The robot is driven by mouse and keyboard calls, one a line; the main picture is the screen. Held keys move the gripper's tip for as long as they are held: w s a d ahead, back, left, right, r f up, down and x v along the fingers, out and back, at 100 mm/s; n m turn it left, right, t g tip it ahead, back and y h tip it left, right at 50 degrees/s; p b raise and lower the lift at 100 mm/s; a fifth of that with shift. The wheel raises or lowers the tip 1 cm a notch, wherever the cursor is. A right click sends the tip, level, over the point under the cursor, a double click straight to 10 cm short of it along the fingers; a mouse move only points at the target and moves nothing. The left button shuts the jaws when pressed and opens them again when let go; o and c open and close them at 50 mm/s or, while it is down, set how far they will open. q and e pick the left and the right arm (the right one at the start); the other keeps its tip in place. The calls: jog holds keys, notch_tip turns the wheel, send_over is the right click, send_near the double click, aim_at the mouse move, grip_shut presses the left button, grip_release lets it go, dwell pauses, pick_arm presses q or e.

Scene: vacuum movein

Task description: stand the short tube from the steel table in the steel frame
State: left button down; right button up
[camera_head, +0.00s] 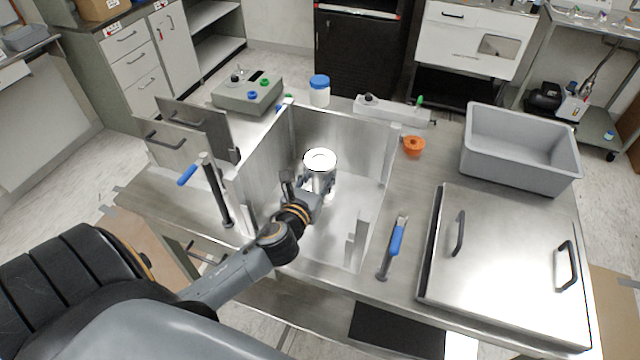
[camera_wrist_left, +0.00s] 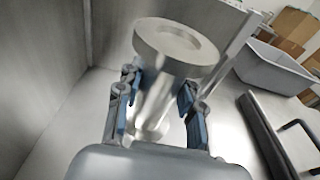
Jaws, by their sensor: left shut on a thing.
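The short tube (camera_head: 320,160) is a bright metal cylinder with a wide flange on top, upright inside the steel frame (camera_head: 262,165). My left gripper (camera_head: 318,185) is shut on the tube below its flange. In the left wrist view the tube (camera_wrist_left: 175,45) stands between the blue-padded fingers (camera_wrist_left: 155,110). Its lower end shows near the frame's floor, but I cannot tell whether it touches. The frame has tall walls at the back and left and a partly open front. My right gripper is not in view.
Blue-handled clamps (camera_head: 396,240) (camera_head: 190,174) stand at the frame's front corners. A steel lid with two handles (camera_head: 510,270) lies to the right, below a grey bin (camera_head: 520,165). An orange ring (camera_head: 413,146), a blue-capped jar (camera_head: 319,92) and a control box (camera_head: 247,95) are behind.

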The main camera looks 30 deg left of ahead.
aim_at(317, 191)
pick_arm(q)
jog(key=f, duration=0.3)
jog(key=shift+w+a, duration=0.15)
jog(key=shift+w, duration=0.05)
jog(key=shift+f, duration=0.15)
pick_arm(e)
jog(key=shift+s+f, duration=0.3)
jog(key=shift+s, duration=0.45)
pick_arm(q)
jog(key=shift+f+b, duration=0.15)
jog(key=shift+b, duration=0.15)
jog(key=c, duration=0.8)
grip_release()
jog(key=shift+s+f, duration=0.1)
jog(key=shift+c, duration=0.2)
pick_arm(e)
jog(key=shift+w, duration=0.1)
